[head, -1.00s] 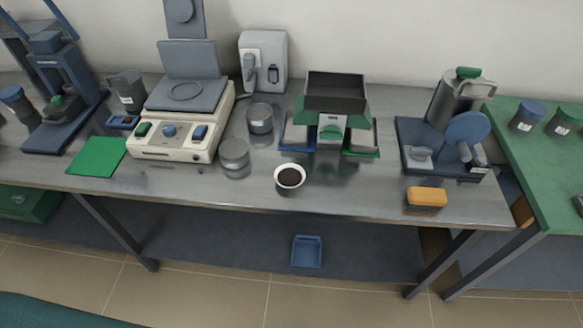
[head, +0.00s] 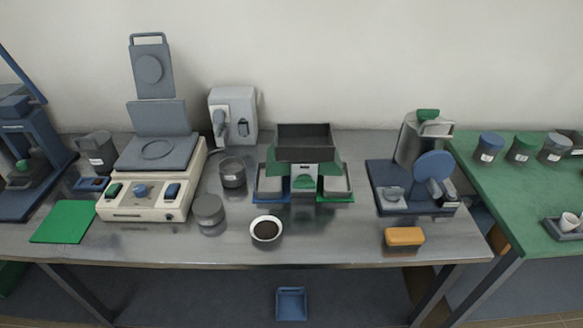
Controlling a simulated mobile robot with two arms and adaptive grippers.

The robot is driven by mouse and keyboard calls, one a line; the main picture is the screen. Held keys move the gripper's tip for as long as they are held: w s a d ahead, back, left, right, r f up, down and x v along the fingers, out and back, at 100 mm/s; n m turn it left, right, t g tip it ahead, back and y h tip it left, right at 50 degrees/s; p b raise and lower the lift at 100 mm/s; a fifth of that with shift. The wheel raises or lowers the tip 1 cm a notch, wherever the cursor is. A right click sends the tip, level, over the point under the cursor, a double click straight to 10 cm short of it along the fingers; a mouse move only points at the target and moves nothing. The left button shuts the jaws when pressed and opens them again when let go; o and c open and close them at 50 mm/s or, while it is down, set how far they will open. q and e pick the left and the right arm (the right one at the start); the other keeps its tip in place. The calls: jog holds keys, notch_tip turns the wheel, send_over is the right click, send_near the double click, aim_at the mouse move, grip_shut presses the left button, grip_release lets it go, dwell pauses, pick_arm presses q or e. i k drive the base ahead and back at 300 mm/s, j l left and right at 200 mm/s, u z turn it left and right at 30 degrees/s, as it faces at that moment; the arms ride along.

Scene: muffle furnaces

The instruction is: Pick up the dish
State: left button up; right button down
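A small white dish (head: 267,219) with dark material inside stands near the front edge of the grey metal table, in the middle of the head view. It could be the dish of the task. A white cup (head: 569,222) stands on a small dark tray at the far right, on the green table; it could also be a dish. Neither of my grippers shows in the head view.
The metal table (head: 330,237) holds a cream device (head: 150,205), grey jars (head: 209,209), a riffle-like splitter (head: 303,148), a blue-based machine (head: 412,205) and an orange block (head: 404,237). A green mat (head: 64,222) lies left. A blue tray (head: 291,304) sits below.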

aim_at(264, 228)
jog(key=i+j+z, duration=0.1)
jog(key=j+z, duration=0.6)
jog(key=i+j+z, duration=0.1)
jog(key=j+z, duration=0.25)
